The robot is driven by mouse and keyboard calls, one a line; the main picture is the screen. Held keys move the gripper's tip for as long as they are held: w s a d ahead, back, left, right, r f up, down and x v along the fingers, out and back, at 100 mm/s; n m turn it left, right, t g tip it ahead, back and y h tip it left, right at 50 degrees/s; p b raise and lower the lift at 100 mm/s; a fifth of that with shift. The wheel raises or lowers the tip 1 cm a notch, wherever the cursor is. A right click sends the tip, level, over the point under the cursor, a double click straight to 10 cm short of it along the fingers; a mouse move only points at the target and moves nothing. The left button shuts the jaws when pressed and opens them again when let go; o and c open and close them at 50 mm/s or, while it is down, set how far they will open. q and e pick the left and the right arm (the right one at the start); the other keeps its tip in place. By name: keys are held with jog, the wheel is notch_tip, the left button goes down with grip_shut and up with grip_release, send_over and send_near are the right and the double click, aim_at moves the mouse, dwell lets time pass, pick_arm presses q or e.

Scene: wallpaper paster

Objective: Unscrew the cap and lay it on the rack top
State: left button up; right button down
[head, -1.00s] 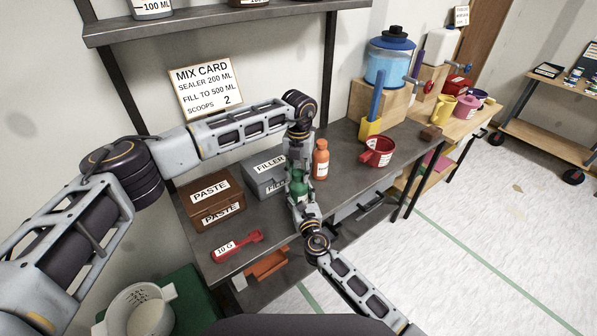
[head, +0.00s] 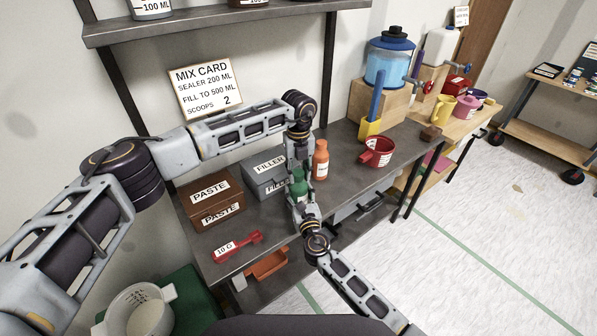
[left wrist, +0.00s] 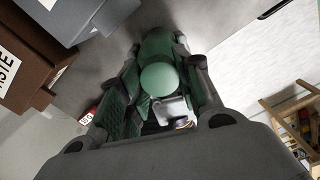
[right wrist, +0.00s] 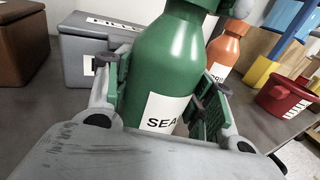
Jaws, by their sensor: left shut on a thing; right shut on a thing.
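The green bottle (head: 299,188) stands upright at the table's front edge, and its white label starting "SEA" shows in the right wrist view (right wrist: 168,60). My right gripper (head: 301,204) is shut around the bottle's body from the front. My left gripper (head: 300,165) comes down from above and is shut on the round green cap (left wrist: 158,78) at the bottle's top. Whether the cap is loose on the neck cannot be told, as the fingers hide the joint. A dark shelf rack (head: 220,22) is fixed above the table; I cannot tell whether its top is the rack top.
An orange bottle (head: 320,160) stands just behind the green one. A grey filler box (head: 262,178), brown paste box (head: 213,200) and red scoop (head: 238,245) lie to the left. Dark tabletop (head: 345,178) shows bare between.

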aim_at(298, 172)
pick_arm(q)
jog(key=shift+r, duration=1.25)
dwell(0.8)
jog(key=shift+r, duration=1.85)
pick_arm(e)
jog(key=shift+c, duration=2.4)
grip_release()
jog(key=v, duration=1.2)
